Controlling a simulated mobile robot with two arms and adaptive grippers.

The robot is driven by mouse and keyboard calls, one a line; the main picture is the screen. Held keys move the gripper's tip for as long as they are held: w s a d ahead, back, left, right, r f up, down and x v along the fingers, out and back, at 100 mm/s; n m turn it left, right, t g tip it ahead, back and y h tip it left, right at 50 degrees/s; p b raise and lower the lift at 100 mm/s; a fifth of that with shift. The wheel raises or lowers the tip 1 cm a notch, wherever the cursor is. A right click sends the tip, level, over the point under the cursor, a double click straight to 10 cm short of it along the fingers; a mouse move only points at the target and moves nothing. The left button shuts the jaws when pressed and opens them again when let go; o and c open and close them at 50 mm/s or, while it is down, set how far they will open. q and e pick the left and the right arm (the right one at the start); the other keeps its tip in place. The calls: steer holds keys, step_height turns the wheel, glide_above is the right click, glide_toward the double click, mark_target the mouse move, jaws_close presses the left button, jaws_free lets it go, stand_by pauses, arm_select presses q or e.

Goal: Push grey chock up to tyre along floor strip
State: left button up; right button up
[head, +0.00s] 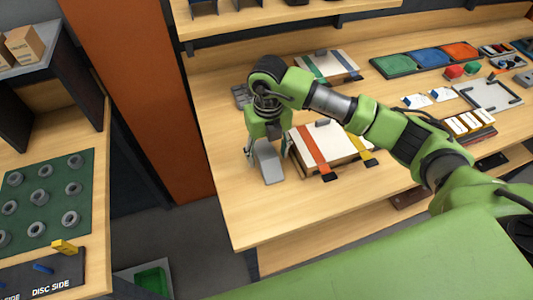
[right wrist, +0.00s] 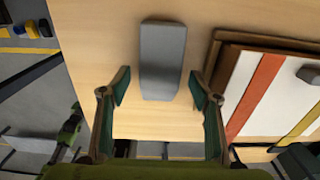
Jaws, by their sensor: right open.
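A grey block (head: 268,162), which looks like the chock, lies on the wooden table near its left front edge. It also shows in the right wrist view (right wrist: 162,55), long side pointing away from me. My right gripper (head: 266,143) is above it, pointing down. In the right wrist view the gripper's fingers (right wrist: 159,88) are spread, one on each side of the block's near end, with gaps visible on both sides. Whether the fingertips are at table height I cannot tell. I cannot make out a tyre or a floor strip. My left gripper is not in view.
A white board with orange and yellow straps (head: 336,143) lies just right of the block. Another strapped board (head: 328,64) is behind. Coloured trays (head: 425,58) stand at the back right. Bare tabletop (head: 237,210) lies in front, ending at the table edge.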

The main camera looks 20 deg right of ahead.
steer(key=shift+f, duration=0.75)
steer(key=c, duration=1.4)
steer(key=shift+c, duration=0.5)
steer(key=shift+r, duration=0.15)
